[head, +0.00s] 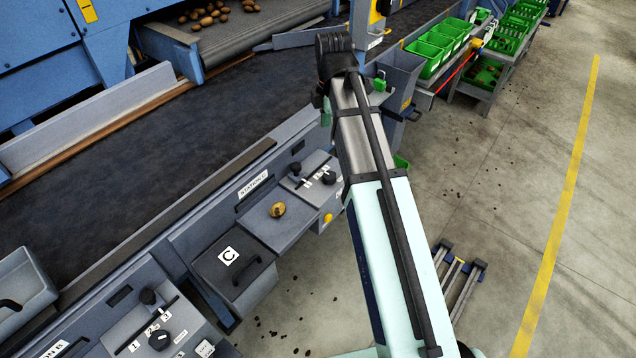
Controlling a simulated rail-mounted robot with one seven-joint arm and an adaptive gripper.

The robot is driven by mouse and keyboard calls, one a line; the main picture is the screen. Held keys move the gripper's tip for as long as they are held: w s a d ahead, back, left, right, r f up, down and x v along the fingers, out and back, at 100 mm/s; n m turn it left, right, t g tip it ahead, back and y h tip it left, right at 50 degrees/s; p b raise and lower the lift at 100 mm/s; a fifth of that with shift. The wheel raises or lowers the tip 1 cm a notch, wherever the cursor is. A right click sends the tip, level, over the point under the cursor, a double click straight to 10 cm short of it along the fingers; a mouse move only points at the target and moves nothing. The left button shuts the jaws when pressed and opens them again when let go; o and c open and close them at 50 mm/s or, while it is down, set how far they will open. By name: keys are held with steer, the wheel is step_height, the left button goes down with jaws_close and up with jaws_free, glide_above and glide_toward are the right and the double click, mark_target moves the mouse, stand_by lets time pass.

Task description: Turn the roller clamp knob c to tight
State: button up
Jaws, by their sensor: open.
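A control panel (303,190) below the belt carries a black round knob (328,177), a small black lever (295,168) and number labels. The plate beside it reads "STATION" and a letter that looks like C (253,185). A small gold-brown round piece (278,210) sits on the flat grey top left of this panel; I cannot tell whether it is a knob or a potato. No part is readably marked as the roller clamp knob, and no tight mark is legible. My arm rises right of the panel; my gripper does not show.
A dark lidded box marked C (229,256) stands left of the panel. A second panel (150,325) with a black knob is at lower left. The dark belt (150,145) runs behind. Green crates (432,52) stand at upper right. The floor at right is mostly open.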

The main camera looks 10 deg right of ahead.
mark_target(329, 175)
step_height(329, 175, down, 17)
steer(key=p, duration=0.2)
steer(key=shift+d+f+p, duration=0.1)
steer(key=shift+f+p, duration=0.1)
steer(key=shift+p, duration=0.15)
steer(key=shift+w, duration=0.1)
steer(key=c, duration=1.1)
